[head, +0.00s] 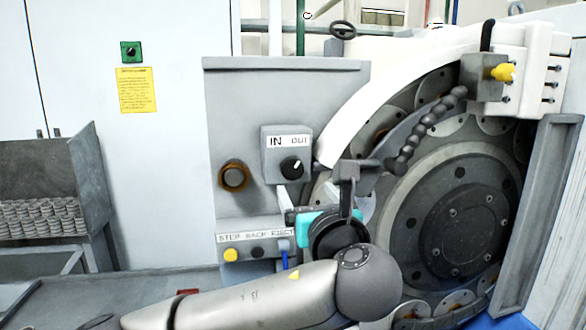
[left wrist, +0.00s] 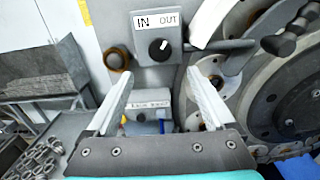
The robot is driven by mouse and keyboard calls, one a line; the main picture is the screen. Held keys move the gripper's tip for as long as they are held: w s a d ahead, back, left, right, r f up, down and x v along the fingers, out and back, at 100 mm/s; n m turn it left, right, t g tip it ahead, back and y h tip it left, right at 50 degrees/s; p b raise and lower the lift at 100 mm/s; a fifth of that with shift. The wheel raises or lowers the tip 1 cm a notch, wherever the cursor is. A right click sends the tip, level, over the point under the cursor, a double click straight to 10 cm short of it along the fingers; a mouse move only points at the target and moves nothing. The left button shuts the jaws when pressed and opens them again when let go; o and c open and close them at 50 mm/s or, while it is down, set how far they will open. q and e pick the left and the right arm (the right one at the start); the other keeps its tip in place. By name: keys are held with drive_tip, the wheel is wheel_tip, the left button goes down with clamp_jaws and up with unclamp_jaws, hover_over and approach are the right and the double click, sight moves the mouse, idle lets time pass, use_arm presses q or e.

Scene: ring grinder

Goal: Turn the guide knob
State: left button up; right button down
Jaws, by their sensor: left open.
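The guide knob (head: 291,166) is a black round dial on a grey box (head: 272,140) labelled IN and OUT. Its white mark points to the upper right, toward OUT. The knob also shows in the left wrist view (left wrist: 159,50), above and between my fingertips. My left gripper (head: 326,197) is in front of the panel, a little below and to the right of the knob in the head view. In the left wrist view the left gripper (left wrist: 161,77) is open with nothing between its two pale fingers, apart from the knob. My right gripper is not in view.
An amber-rimmed round button (head: 234,176) sits left of the knob. A lower box (head: 256,238) has labels and small buttons. The grinder wheel (head: 455,215) and a segmented hose (head: 425,128) stand close on the right. A bin of rings (head: 84,165) is at far left.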

sight(293, 171)
use_arm(q)
drive_tip(key=w, duration=0.3)
drive_tip(key=w+a+p, duration=0.1)
drive_tip(key=w, duration=0.2)
drive_tip(key=w+a+p, duration=0.1)
drive_tip(key=w, duration=0.2)
drive_tip(key=shift+w, duration=0.3)
drive_tip(key=shift+w+a, duration=0.2)
drive_tip(key=shift+w, duration=0.85)
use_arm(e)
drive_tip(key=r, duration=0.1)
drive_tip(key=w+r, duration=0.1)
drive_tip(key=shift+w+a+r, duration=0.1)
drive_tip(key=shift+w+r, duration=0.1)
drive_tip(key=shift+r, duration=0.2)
use_arm(q)
drive_tip(key=shift+c, duration=0.3)
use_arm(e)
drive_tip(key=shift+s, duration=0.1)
use_arm(q)
drive_tip(key=c, duration=1.3)
